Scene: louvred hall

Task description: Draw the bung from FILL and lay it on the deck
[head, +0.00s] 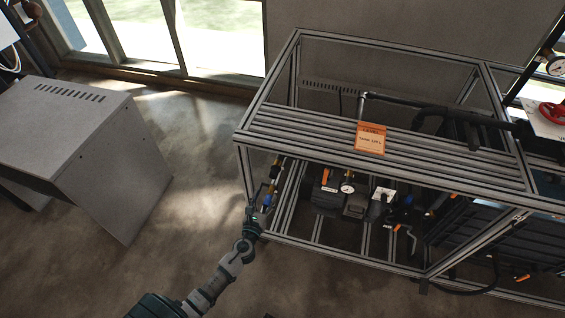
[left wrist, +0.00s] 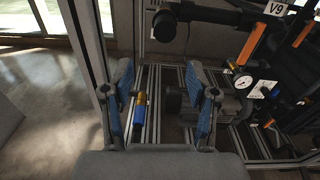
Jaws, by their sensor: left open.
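No FILL marking can be read in either view, so I cannot tell for sure which part is the bung. In the left wrist view a black pipe ends in a round black cap (left wrist: 165,26), beyond my fingers. A blue and yellow fitting (left wrist: 139,112) shows between the fingers, farther off and untouched as far as I can see. My left gripper (left wrist: 158,82) is open and empty, its blue pads apart. In the head view the left gripper (head: 262,199) is at the rig's front left corner, below the slatted metal deck (head: 310,127). My right gripper is not in view.
An orange LEVEL card (head: 370,138) is on the deck. Below it are a gauge (head: 347,188), valves and hoses. The rig's upright frame post (left wrist: 86,50) stands close left of my fingers. A grey cabinet (head: 85,135) stands left, with open floor between.

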